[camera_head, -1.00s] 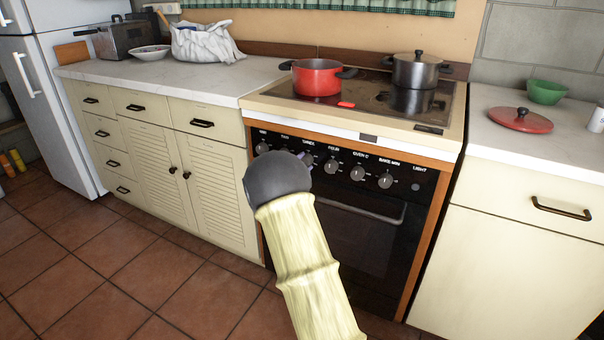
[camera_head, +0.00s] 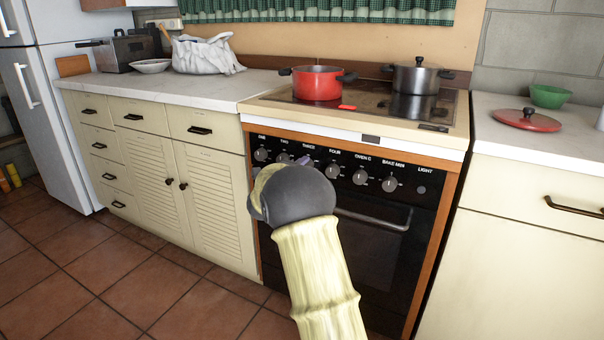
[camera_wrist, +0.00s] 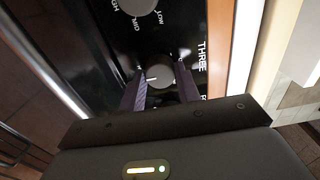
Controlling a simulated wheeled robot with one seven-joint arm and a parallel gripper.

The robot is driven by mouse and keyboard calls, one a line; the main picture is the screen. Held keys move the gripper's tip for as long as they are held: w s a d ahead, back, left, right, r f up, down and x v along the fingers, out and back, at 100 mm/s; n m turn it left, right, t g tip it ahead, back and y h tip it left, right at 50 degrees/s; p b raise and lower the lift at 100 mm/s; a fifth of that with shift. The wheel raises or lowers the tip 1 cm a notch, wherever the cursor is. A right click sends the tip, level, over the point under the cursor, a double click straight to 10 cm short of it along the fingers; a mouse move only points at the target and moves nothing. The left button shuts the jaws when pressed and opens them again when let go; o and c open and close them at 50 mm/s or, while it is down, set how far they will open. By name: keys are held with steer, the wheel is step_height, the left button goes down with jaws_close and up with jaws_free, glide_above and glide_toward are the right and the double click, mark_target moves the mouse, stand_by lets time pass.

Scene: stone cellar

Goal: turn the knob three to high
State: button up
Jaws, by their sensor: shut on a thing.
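In the wrist view, knob three (camera_wrist: 160,75) is a round grey dial on the black panel, beside the printed word THREE. A short pale mark shows on its left side. My gripper (camera_wrist: 161,84) has its two purple fingers on either side of the knob and is shut on it. In the head view, my grey wrist covers the knob, and only a bit of purple finger of my gripper (camera_head: 304,160) shows under the THREE label. The stove's control panel (camera_head: 345,160) runs across its front.
The knobs for four (camera_head: 333,171), oven (camera_head: 360,177) and bake (camera_head: 389,184) are close on the right. Another knob (camera_wrist: 137,4) is near the fingers in the wrist view. The oven handle (camera_head: 372,219) is below. A red pot (camera_head: 317,84) and a grey pot (camera_head: 415,79) stand on the hob.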

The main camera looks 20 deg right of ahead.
steer(key=shift+f, duration=0.1)
steer(key=o, duration=1)
steer(key=shift+c, duration=0.2)
steer(key=p+v, duration=0.4)
steer(key=v, duration=1.3)
steer(key=shift+a, duration=0.25)
